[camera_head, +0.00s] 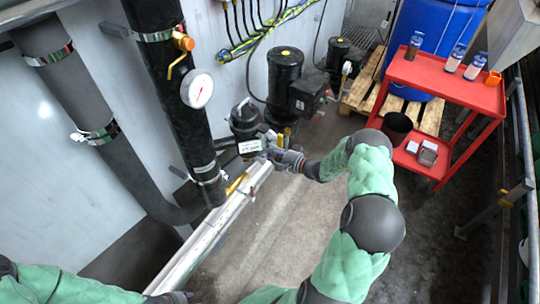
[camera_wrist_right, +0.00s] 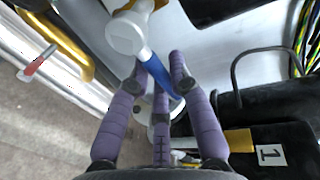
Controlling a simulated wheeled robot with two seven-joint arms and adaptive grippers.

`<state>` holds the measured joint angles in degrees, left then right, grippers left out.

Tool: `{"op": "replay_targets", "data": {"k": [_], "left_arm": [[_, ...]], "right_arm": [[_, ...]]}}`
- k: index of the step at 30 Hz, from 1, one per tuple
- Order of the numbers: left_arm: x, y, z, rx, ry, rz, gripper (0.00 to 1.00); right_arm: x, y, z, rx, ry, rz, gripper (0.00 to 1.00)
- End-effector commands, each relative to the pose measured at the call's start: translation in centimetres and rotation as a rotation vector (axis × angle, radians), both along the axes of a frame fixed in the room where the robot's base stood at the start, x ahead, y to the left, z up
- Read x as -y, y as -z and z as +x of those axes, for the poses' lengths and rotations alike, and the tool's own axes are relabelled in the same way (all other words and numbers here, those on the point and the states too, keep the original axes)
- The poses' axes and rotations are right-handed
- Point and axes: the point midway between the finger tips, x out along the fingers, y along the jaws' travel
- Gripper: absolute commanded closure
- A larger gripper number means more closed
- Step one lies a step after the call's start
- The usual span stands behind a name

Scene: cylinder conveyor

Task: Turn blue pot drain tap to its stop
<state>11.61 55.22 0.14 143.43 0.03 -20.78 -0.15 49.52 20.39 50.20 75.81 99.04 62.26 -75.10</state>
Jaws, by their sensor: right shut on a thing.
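The blue tap lever (camera_wrist_right: 160,75) shows in the right wrist view, joined to a pale metal valve body (camera_wrist_right: 127,35). My right gripper (camera_wrist_right: 160,62) has its purple fingers closed around the lever, with fingertips on both sides of it. In the head view my right gripper (camera_head: 285,158) is beside a black pot (camera_head: 244,122) with a white label, and its hand hides the lever there. My left gripper (camera_head: 172,297) shows only in part at the bottom edge, and its fingers cannot be made out.
A long pale rail (camera_head: 215,230) runs below the pot. A thick black pipe with a dial gauge (camera_head: 197,90) stands to the left. A black pump (camera_head: 284,75) stands behind. A red cart (camera_head: 450,75) with bottles is at the right. The floor between is clear.

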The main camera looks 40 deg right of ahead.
Motion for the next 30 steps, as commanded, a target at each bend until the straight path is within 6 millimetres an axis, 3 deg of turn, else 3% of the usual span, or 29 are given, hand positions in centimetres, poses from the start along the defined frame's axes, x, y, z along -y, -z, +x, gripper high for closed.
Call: {"op": "replay_targets", "data": {"k": [10, 11, 13, 24, 30], "left_arm": [[0.0, 0.0, 0.0, 0.000, 0.000, 0.000, 0.60], [0.0, 0.0, 0.0, 0.000, 0.000, 0.000, 0.60], [0.0, 0.0, 0.0, 0.000, 0.000, 0.000, 0.60], [0.0, 0.0, 0.0, 0.000, 0.000, 0.000, 0.60], [0.0, 0.0, 0.0, 0.000, 0.000, 0.000, 0.60]], "right_arm": [[0.0, 0.0, 0.0, 0.002, -0.001, -0.005, 1.00], [0.0, 0.0, 0.0, 0.002, -0.001, -0.005, 0.74], [0.0, 0.0, 0.0, 0.002, -0.001, -0.005, 0.54], [0.1, 0.0, -0.2, 0.001, 0.000, -0.004, 0.54], [1.1, -0.5, -2.2, 0.001, 0.003, -0.005, 0.54]]}}
